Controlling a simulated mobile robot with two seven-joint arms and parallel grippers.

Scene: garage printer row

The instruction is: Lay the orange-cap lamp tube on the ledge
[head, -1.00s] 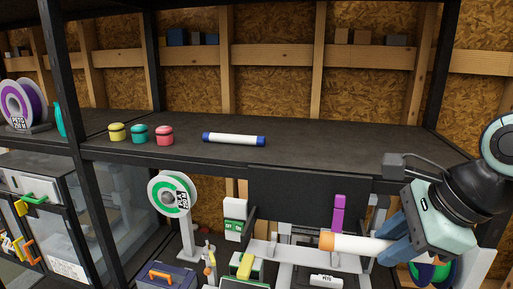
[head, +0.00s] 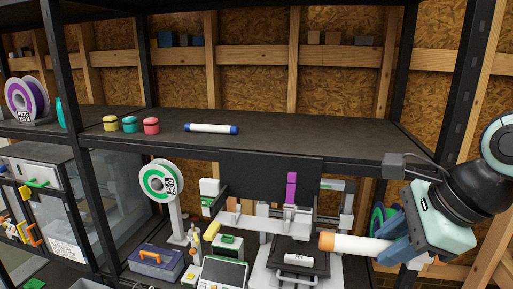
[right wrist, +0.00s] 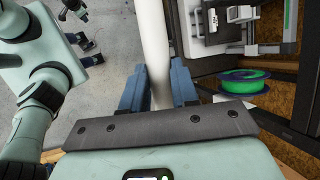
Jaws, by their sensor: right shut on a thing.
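The orange-cap lamp tube (head: 357,245) is white with an orange cap at its left end. My right gripper (head: 393,244) is shut on it and holds it roughly level, in front of the printer bay and below the shelf edge. In the right wrist view the white tube (right wrist: 154,45) runs between the two blue fingers of my right gripper (right wrist: 158,90). A white tube with blue caps (head: 211,128) lies on the dark upper shelf (head: 280,141), which may be the ledge.
Yellow, teal and red jars (head: 151,126) stand on the shelf left of the blue-capped tube. The shelf's right part is clear. A black upright post (head: 470,85) stands at right. A printer (head: 297,262) and a toolbox (head: 156,261) are below.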

